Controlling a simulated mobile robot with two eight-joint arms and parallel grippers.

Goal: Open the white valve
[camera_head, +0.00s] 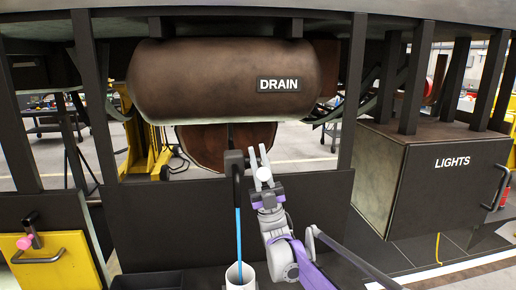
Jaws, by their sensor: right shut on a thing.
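The white valve (264,174) shows as a small pale round piece between the fingers of my right gripper, below the dark tank labelled DRAIN (190,85). My right gripper (262,160) reaches up from the lower right with its fingers pointing up, and it is shut on the white valve. The fingers hide most of the valve, so its turn angle cannot be told. My left gripper is not in view.
A long tool with a dark head and blue handle (238,235) stands in a white container (240,277) just left of my right gripper. A LIGHTS box (430,190) is at the right. A yellow panel (50,262) with a pink-knobbed lever is at the lower left.

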